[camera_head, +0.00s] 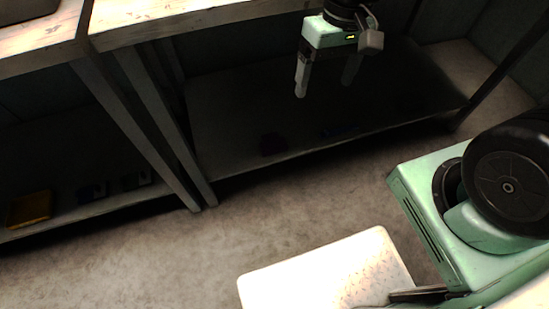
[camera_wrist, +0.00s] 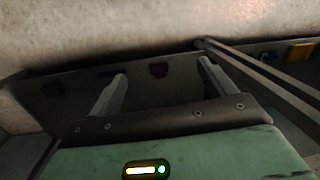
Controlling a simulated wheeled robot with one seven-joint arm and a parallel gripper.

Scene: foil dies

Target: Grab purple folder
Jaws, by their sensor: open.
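A small dark purple item (camera_head: 272,143), likely the purple folder, lies on the shaded lower shelf near its front edge. It also shows in the wrist view (camera_wrist: 159,70), between my fingertips in the picture but beyond them. Its exact shape is hard to make out in the shade. My gripper (camera_head: 325,88) is open and empty.
A dark blue item (camera_head: 338,131) lies right of the purple one on the lower shelf (camera_head: 230,115). A yellow item (camera_head: 30,209) and dark items (camera_head: 93,192) lie on the left shelf. Table legs (camera_head: 165,130) stand between the shelves.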

